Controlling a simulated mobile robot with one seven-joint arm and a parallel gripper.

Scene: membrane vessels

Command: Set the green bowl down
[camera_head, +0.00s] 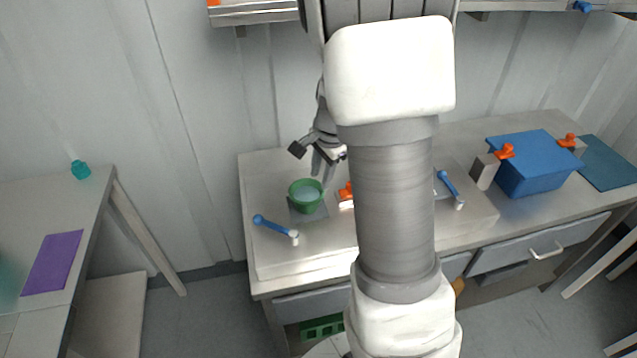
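The green bowl (305,200) is upright at the left of the steel counter, over a dark grey square (312,216). I cannot tell whether it rests on the square or hangs just above it. Its inside looks pale. My gripper (323,172) points down at the bowl's back right rim, with its fingertips at or very near the rim. The view is too small to tell whether the fingers grip the rim. My own arm hides the middle of the counter.
Blue-handled levers stand on the counter, one left in front of the bowl (272,226) and one right of my arm (448,184). An orange-topped part (345,192) is close right of the bowl. A blue bin (530,165) stands further right. A side table holds a purple mat (52,263).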

